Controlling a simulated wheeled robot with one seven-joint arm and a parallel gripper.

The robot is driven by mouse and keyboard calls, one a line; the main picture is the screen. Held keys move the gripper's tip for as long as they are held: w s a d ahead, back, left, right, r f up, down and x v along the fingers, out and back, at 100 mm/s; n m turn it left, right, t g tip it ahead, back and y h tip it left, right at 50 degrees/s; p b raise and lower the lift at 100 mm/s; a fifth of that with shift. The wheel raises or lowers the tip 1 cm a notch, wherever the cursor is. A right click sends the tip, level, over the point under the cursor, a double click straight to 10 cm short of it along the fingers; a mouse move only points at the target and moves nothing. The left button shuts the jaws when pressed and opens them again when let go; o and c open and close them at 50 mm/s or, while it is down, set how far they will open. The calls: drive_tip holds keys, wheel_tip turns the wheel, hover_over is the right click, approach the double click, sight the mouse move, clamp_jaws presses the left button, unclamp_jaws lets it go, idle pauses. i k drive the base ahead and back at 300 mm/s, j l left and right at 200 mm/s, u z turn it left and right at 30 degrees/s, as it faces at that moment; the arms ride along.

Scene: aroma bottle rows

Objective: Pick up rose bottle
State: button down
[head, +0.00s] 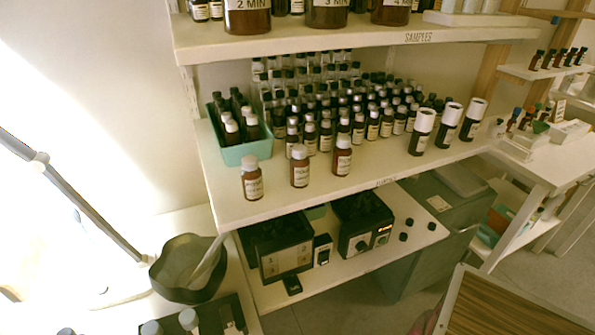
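Three brown bottles with grey caps stand upright and apart along the front of the middle shelf: a left bottle (252,182), a middle bottle (300,172) and a right bottle (343,161). Each has a pale label with small dark print. The print is too small to read surely, so I cannot tell which is the rose bottle. Behind them stand rows of many small dark bottles (372,128) with pale labels, partly hiding one another. My gripper is not in view.
A green bin (247,153) with bottles stands left on the shelf (240,205). Three dark bottles with white tops (447,127) stand right. An upper shelf (300,44) hangs above. Below are black devices (363,222) and a dark bowl (188,267). A brown striped panel (510,305) fills the lower right.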

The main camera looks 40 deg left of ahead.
sight(299, 162)
drive_tip(key=k+u, duration=0.15)
drive_tip(key=k, duration=0.4)
drive_tip(key=k+j+u, duration=0.2)
drive_tip(key=k, duration=0.4)
drive_tip(key=l+u, duration=0.1)
drive_tip(key=u, duration=0.3)
drive_tip(key=i+l+u, duration=0.1)
drive_tip(key=u, duration=0.3)
drive_tip(key=l+u, duration=0.2)
drive_tip(key=u, duration=0.2)
drive_tip(key=l+u, duration=0.15)
drive_tip(key=u, duration=0.25)
drive_tip(key=i+l, duration=0.15)
drive_tip(key=l, duration=0.2)
drive_tip(key=i+l, duration=0.35)
drive_tip(key=l, duration=0.3)
drive_tip(key=k+j, duration=0.1)
drive_tip(key=j, duration=0.3)
drive_tip(key=k+j, duration=0.15)
drive_tip(key=j, duration=0.25)
drive_tip(key=k+j, duration=0.1)
drive_tip(key=j, duration=0.3)
